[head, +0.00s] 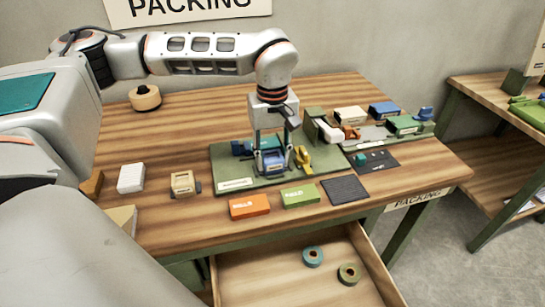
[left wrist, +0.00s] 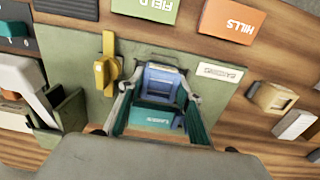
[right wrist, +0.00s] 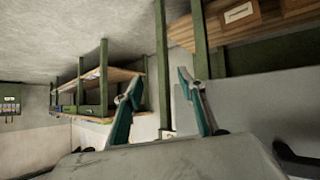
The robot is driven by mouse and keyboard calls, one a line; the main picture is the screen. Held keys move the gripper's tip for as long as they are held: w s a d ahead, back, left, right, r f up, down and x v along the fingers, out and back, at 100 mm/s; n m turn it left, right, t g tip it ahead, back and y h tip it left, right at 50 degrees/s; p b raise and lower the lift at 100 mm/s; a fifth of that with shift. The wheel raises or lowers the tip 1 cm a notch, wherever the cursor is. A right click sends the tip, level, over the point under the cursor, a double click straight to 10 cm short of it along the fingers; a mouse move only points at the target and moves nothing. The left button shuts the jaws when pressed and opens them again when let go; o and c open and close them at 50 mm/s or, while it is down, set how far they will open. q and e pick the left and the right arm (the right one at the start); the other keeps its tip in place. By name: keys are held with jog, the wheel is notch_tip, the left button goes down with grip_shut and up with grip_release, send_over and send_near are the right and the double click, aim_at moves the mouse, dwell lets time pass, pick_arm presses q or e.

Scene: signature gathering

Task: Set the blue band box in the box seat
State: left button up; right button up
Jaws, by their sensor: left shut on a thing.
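The blue band box (left wrist: 150,118), a blue-teal box with a white label, is between the fingers of my left gripper (left wrist: 157,104) in the left wrist view. In the head view, my left gripper (head: 272,168) points down over the green base plate (head: 206,186), shut on this box (head: 273,161). A blue fixture (left wrist: 160,83) lies just beyond the box in the left wrist view, probably the box seat. I cannot tell whether the box rests in it. My right gripper (right wrist: 160,95) is open and empty, away from the table.
An orange box (head: 249,207) and a green box (head: 300,196) lie along the table front beside a dark mat (head: 345,189). A yellow clamp (head: 302,158) stands close right of my left gripper. The open drawer (head: 240,285) below holds two tape rolls (head: 313,257).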

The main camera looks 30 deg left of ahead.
aim_at(273, 155)
pick_arm(q)
jog(key=shift+f, duration=0.15)
jog(key=o, duration=1.1)
jog(key=shift+r+p, duration=0.85)
jog(key=shift+r, duration=5.3)
